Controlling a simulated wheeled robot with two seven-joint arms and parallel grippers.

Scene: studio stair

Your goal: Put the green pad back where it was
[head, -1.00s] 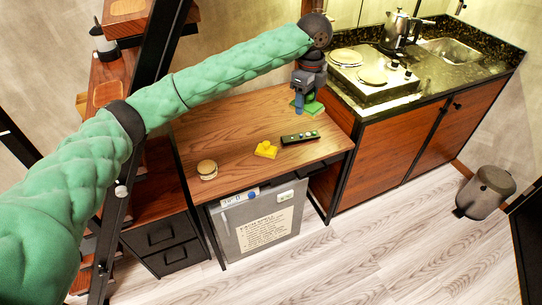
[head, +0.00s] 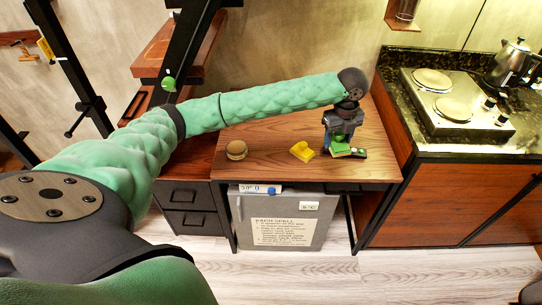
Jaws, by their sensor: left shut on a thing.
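The green pad (head: 341,150) is at the right part of the wooden desk, directly below my left gripper (head: 341,138). My left gripper points down and is shut on the pad. The pad overlaps the left part of a dark remote-like thing with coloured buttons (head: 360,153) in the picture. I cannot tell whether the pad touches it or the desk top. My right gripper is not in view.
On the desk (head: 270,170) are a yellow block-like thing (head: 302,151) and a burger-like round thing (head: 236,150). A small fridge (head: 285,222) stands underneath. A counter with a hob (head: 455,105) is at right, dark stair posts at left.

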